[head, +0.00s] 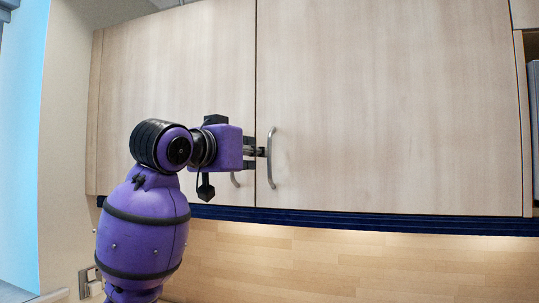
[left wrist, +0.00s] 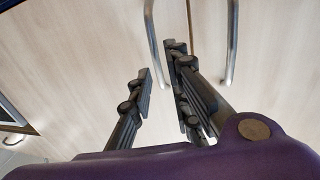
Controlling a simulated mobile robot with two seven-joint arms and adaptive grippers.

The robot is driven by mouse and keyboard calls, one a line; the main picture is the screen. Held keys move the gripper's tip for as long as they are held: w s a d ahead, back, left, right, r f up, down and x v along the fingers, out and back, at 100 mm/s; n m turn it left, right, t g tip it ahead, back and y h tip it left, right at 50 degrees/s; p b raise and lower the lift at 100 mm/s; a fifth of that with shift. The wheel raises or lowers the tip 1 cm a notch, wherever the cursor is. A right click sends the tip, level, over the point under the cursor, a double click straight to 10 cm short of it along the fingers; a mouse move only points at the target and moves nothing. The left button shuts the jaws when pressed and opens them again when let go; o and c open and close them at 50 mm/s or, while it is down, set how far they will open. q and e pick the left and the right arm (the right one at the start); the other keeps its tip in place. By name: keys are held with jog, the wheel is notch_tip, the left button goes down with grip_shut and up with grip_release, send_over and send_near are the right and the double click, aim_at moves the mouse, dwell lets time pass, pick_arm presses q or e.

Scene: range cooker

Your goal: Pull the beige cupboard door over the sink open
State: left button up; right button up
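Two beige cupboard doors meet at a vertical seam: the left door (head: 170,75) and the right door (head: 400,100). Both look closed. The sink is out of view. The right door has a curved metal handle (head: 271,160) beside the seam. The left door's handle (head: 235,180) is partly hidden behind my gripper. My left gripper (head: 262,152) is at the right door's handle. In the left wrist view its fingers (left wrist: 163,82) are apart, with the end of one handle (left wrist: 152,35) showing between them. Contact cannot be told. My right gripper is out of view.
A dark blue strip (head: 380,221) runs under the cupboards, above a wooden wall panel (head: 330,262). A blue-lit opening (head: 22,150) is at the far left. A grey object (head: 534,110) stands in an open recess at the right edge.

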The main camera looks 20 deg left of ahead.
aim_at(270, 151)
pick_arm(q)
jog(key=w, duration=0.1)
jog(key=w+d, duration=0.1)
jog(key=shift+w+d+r, duration=0.2)
jog(key=shift+w+r, duration=0.1)
jog(key=shift+r, duration=0.05)
jog(key=x, duration=0.3)
jog(key=shift+w+a+f, duration=0.15)
jog(key=shift+w, duration=0.2)
jog(key=shift+s, duration=0.1)
jog(key=shift+c, duration=0.3)
grip_shut()
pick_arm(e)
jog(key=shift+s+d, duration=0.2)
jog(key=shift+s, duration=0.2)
